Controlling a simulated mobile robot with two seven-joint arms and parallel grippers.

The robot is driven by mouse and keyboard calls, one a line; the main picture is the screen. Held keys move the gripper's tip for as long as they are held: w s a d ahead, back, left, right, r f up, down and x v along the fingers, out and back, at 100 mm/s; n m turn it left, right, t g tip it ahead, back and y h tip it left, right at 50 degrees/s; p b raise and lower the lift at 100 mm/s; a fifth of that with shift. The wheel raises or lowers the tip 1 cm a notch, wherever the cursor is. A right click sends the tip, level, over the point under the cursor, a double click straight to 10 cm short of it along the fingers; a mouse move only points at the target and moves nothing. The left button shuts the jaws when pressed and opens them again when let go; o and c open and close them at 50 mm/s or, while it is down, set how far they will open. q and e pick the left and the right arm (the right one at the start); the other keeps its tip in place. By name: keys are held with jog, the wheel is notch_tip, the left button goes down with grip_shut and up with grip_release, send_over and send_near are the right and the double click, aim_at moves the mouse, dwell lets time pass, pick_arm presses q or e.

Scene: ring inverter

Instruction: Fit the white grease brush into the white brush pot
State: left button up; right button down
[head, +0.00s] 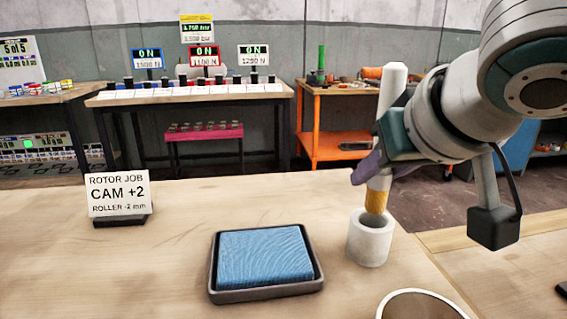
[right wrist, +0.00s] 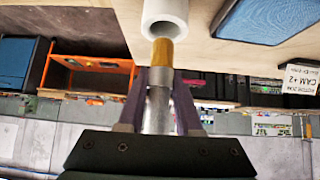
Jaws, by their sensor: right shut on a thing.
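The white grease brush (head: 392,88) is held nearly upright, its tan bristle end (head: 376,201) pointing down. My right gripper (head: 372,168) is shut on it, with purple fingers on both sides of the shaft. The white brush pot (head: 369,243) stands upright on the table directly below. The bristle tip overlaps the pot's opening in the head view. In the right wrist view the brush (right wrist: 160,80) points at the mouth of the pot (right wrist: 166,12); I cannot tell whether the tip is just above or slightly inside the rim. My left gripper is out of view.
A dark tray (head: 266,293) with a blue pad (head: 265,257) lies left of the pot. A round-rimmed item (head: 422,305) is at the front edge. A ROTOR JOB sign (head: 119,196) stands at the left. The table between sign and tray is clear.

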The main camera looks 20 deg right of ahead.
aim_at(382, 194)
jog(key=shift+f+b, duration=0.65)
jog(key=shift+f, duration=1.15)
jog(key=c, duration=0.5)
grip_release()
jog(key=p+v, duration=0.4)
jog(key=v, duration=0.6)
